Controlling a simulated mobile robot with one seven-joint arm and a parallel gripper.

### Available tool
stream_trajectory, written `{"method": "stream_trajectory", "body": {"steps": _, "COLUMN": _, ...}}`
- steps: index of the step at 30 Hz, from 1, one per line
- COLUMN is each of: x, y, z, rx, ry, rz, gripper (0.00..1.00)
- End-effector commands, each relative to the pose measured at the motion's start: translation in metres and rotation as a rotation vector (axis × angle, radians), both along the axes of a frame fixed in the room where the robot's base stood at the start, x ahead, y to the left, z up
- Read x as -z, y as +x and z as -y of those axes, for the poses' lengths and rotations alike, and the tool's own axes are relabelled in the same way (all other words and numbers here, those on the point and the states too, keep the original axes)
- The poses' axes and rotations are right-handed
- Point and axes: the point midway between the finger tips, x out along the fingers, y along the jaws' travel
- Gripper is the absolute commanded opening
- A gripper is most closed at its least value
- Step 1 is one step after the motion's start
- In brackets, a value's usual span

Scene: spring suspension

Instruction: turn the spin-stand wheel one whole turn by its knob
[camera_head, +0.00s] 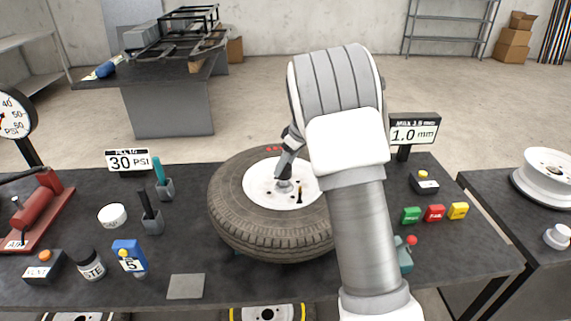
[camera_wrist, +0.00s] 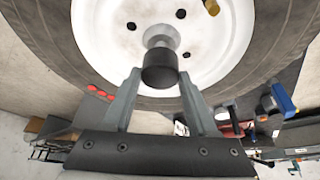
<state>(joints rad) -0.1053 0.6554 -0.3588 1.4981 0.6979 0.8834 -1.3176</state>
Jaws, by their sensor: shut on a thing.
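In the wrist view, the knob (camera_wrist: 160,72) is a dark cylinder on a silver post standing up from the white rim (camera_wrist: 105,45). My gripper (camera_head: 284,178) reaches down over the rim. In the wrist view, my gripper (camera_wrist: 160,82) has its two grey fingers on either side of the knob and is shut on it. Red marks (camera_wrist: 92,88) show on the tyre, at its far side in the head view (camera_head: 273,149). A brass-coloured stem (camera_wrist: 211,6) stands on the rim.
A 30 PSI sign (camera_head: 128,160), a blue box (camera_head: 129,256) and tool holders (camera_head: 153,222) stand left of the wheel. A 1.0 mm display (camera_head: 414,132) and green, red and yellow blocks (camera_head: 433,214) are on the right. A grey plate (camera_head: 186,287) lies in front.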

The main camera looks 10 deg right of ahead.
Motion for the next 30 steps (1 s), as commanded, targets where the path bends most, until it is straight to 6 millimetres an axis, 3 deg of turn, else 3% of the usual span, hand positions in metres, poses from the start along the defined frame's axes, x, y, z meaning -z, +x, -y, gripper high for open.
{"method": "stream_trajectory", "body": {"steps": 1, "x": -0.0002, "y": -0.0001, "z": -0.0002, "rx": 0.000, "ry": 0.001, "rz": -0.001, "gripper": 0.15}}
{"method": "stream_trajectory", "body": {"steps": 4, "x": -0.0003, "y": -0.0002, "z": -0.0001, "rx": 0.000, "ry": 0.001, "rz": -0.001, "gripper": 0.00}}
{"method": "stream_trajectory", "body": {"steps": 20, "x": 0.0008, "y": 0.0006, "z": 0.0012, "rx": -0.041, "ry": 0.001, "rz": 0.002, "gripper": 0.00}}
{"method": "stream_trajectory", "body": {"steps": 30, "x": 0.0020, "y": 0.0021, "z": 0.0033, "rx": -0.269, "ry": 0.000, "rz": 0.002, "gripper": 0.00}}
